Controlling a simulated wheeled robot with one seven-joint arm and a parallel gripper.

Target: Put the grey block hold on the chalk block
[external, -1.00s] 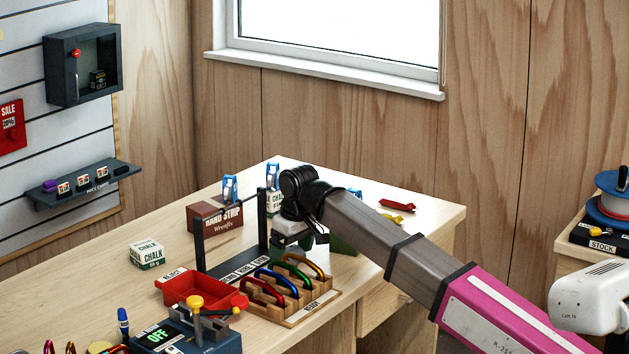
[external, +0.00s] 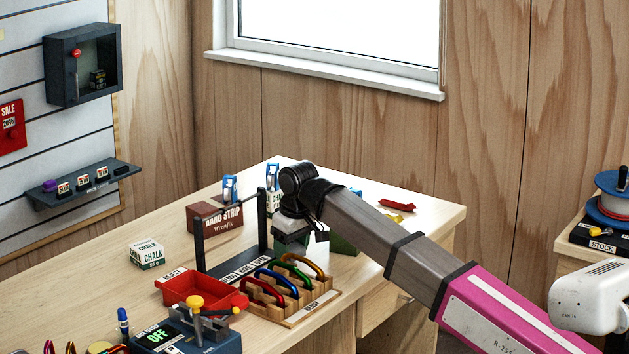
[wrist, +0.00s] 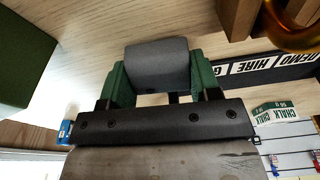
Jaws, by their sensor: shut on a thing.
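My gripper (wrist: 158,75) is shut on the grey block hold (wrist: 157,65), which sits between its two green fingers in the wrist view. In the external view my gripper (external: 291,243) is above the table behind the rack of coloured carabiners; the hold is hard to make out there. The chalk block (external: 147,254), a white and green box lettered CHALK, stands on the table well to the left of my gripper. It also shows at the right of the wrist view (wrist: 275,113). Its top looks bare.
A black upright frame (external: 198,243) and a brown HARD STRIP box (external: 215,217) stand between gripper and chalk block. A red REJECT tray (external: 190,288) and carabiner rack (external: 300,305) are in front. A green box (external: 345,243) is beside my gripper. Table left of the chalk is clear.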

